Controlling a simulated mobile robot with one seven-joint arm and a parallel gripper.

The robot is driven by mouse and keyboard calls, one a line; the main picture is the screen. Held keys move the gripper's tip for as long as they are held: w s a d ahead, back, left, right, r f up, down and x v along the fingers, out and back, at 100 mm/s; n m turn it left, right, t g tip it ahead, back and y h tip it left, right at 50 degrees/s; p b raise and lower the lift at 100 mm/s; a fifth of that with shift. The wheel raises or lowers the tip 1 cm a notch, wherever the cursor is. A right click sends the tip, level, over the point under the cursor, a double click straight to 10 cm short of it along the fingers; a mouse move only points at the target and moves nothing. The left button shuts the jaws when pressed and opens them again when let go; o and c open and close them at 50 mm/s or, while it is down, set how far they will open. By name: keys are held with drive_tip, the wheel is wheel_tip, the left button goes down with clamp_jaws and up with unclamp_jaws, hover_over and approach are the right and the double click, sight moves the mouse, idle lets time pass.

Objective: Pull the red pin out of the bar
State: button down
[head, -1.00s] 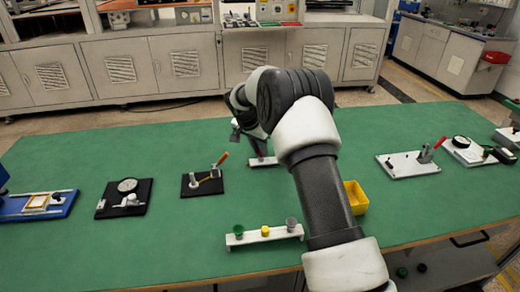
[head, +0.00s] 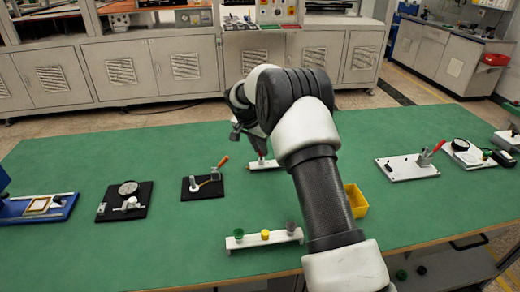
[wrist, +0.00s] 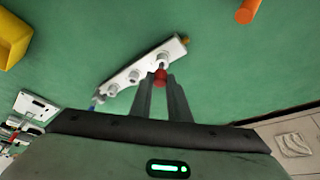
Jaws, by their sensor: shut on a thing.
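A long white bar (wrist: 133,75) with several round sockets lies on the green table. In the wrist view it runs diagonally, with a blue piece (wrist: 97,99) at its left end and a yellow-orange piece (wrist: 184,40) at its right end. The red pin (wrist: 160,77) is between the fingertips of my gripper (wrist: 161,80), beside the socket nearest the bar's right end. I cannot tell whether its lower end is still in the socket. In the head view the bar (head: 262,165) lies below my gripper, partly hidden by my arm.
A yellow bin (head: 356,200) stands right of my arm; it shows in the wrist view (wrist: 12,40). A white rack (head: 265,238) with green, yellow and grey pieces is in front. A black toggle-clamp plate (head: 203,190) with an orange handle is left of the bar.

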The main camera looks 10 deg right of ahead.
drive_tip(key=shift+r+p, duration=0.3)
drive_tip(key=shift+r, duration=0.5)
drive_tip(key=shift+r+p, duration=0.75)
drive_tip(key=shift+r, duration=0.95)
drive_tip(key=shift+d, duration=0.1)
